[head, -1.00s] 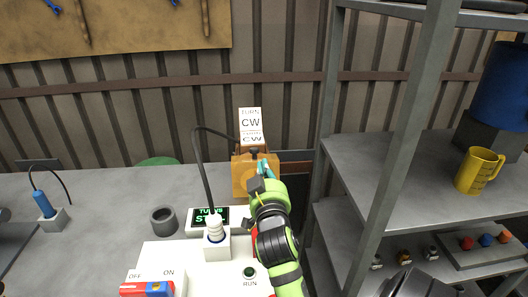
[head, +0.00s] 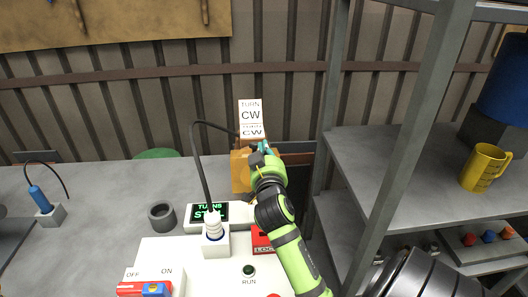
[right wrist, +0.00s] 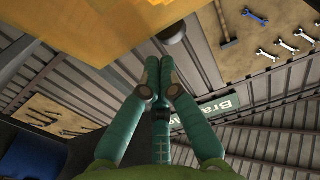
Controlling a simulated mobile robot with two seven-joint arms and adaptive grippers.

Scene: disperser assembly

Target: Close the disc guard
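The disc guard, as far as I can tell, is the orange housing (head: 240,174) at the back of the bench, below a white "TURN CW" sign (head: 250,115). My right gripper (head: 263,148) is at its upper right side, and my green arm covers part of it. In the right wrist view, an orange surface (right wrist: 80,25) fills the upper left, with a dark round knob (right wrist: 172,28) beyond the fingertips. My teal fingers (right wrist: 160,65) are together with nothing visible between them. Contact with the guard cannot be told. My left gripper is out of view.
A white console (head: 205,262) with OFF/ON switch, RUN button and a plugged cable stands in front. A green-lettered display (head: 208,213), a red LOCK block (head: 262,240) and a grey ring (head: 162,216) are nearby. Metal shelves (head: 400,155) with a yellow mug (head: 484,168) stand at right.

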